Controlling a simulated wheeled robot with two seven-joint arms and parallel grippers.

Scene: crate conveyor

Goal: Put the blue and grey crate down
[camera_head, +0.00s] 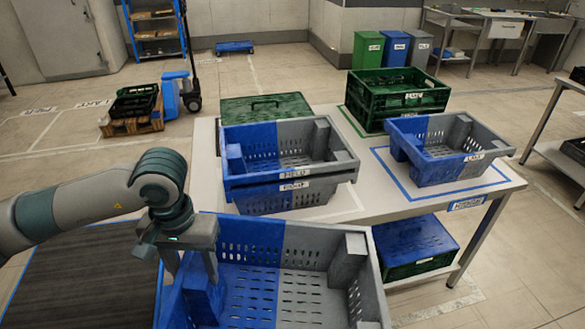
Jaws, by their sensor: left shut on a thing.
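A blue and grey crate (312,241) is at the bottom middle of the head view, near me, empty, with its lower part cut off. My left gripper (190,262) is shut on its left blue side. The crate overlaps the table's front edge in the picture; what is under it is hidden. A stack of two blue and grey crates (290,190) stands on the table (368,205) just behind it. Another blue and grey crate (440,175) sits inside a blue outline on the right of the table. My right gripper is not in view.
Green crates (398,100) stand at the table's back right, and a green lidded crate (265,108) is at the back left. A blue-lidded crate (412,240) is on the lower shelf. Between the stack and the right crate is a narrow strip of bare tabletop.

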